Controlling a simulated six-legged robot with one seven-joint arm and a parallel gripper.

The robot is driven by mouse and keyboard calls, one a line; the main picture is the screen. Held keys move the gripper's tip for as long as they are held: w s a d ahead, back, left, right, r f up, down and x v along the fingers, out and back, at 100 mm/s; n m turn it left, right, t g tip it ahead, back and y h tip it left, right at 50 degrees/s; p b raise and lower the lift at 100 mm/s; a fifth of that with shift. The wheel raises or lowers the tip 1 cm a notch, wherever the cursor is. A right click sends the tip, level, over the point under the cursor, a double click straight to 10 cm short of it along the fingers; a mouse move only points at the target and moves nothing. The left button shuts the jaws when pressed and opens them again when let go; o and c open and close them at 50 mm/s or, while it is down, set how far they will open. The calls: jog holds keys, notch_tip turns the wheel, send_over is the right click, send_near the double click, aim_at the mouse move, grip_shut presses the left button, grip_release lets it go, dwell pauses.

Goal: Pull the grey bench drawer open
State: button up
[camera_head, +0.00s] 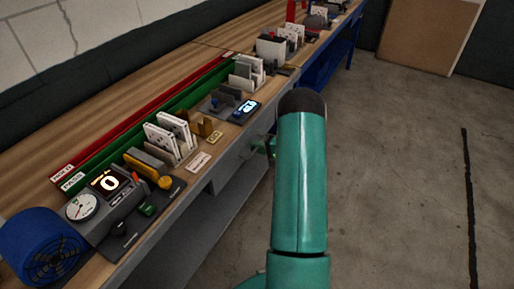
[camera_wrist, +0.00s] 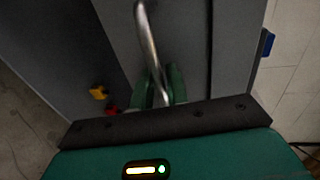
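The grey bench drawer (camera_head: 232,160) is in the front of the long bench, under the wooden top. I see no clear gap around its front in the head view. Its metal bar handle (camera_wrist: 147,38) runs down the wrist view in front of a grey panel. My gripper (camera_wrist: 161,88) has its green fingers on either side of the lower part of the handle, very close to it. I cannot tell whether they press on it. In the head view my gripper (camera_head: 268,147) is a small green shape at the bench front, partly hidden by my green arm.
The bench top holds a blue fan (camera_head: 45,245), a gauge and display unit (camera_head: 108,190), white boxed filters (camera_head: 166,138), and green and red rails. A grey lower shelf (camera_head: 215,215) is under the bench.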

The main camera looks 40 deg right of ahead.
grip_shut()
jog(key=f+v, duration=0.2)
jog(key=v, duration=1.1)
jog(key=s+f+v, duration=0.1)
jog(key=f+v, duration=0.2)
jog(key=v, duration=1)
jog(key=shift+s+f, duration=0.2)
jog(key=shift+s, duration=0.1)
jog(key=shift+d, duration=0.15)
grip_release()
jog(key=v, duration=1.3)
jog(key=shift+s, duration=0.35)
jog(key=shift+d, duration=0.1)
